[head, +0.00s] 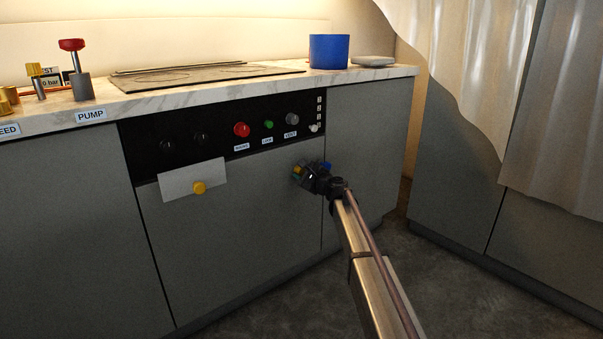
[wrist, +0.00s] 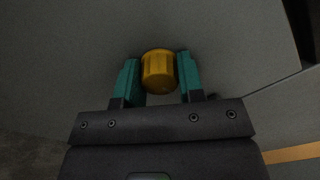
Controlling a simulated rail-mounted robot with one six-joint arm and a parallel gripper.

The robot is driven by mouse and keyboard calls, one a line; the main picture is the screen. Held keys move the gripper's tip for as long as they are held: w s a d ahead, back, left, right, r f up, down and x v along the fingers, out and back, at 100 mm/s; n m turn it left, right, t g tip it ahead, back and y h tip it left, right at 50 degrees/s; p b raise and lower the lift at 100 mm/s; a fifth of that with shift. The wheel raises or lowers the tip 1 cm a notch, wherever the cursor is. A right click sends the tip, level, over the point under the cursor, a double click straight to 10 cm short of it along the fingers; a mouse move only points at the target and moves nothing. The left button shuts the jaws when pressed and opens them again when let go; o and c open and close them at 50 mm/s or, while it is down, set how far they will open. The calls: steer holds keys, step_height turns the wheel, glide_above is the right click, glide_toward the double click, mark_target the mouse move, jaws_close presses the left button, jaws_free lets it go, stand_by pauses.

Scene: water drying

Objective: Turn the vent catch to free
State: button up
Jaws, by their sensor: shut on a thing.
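My gripper (head: 300,170) is at the grey cabinet front, below the right end of the black control strip. Its teal fingers (wrist: 158,80) are shut on a yellow ribbed knob (wrist: 158,70), with one finger on each side. In the head view only a small bit of yellow (head: 297,169) shows at the fingertips. Whether the knob is fixed to the grey front is hard to tell. A grey round knob (head: 292,118) above the gripper has a label that appears to read VENT (head: 291,134). No marking for free is legible.
A red button (head: 241,129) and a green button (head: 268,125) sit left of the grey knob. Another yellow knob (head: 199,188) is on a white plate (head: 176,187) to the left. A blue pot (head: 329,52) stands on the counter. Curtains (head: 468,60) hang at the right.

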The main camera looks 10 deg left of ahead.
steer(key=o, duration=0.9)
steer(key=v, duration=1.1)
steer(key=shift+w, duration=0.1)
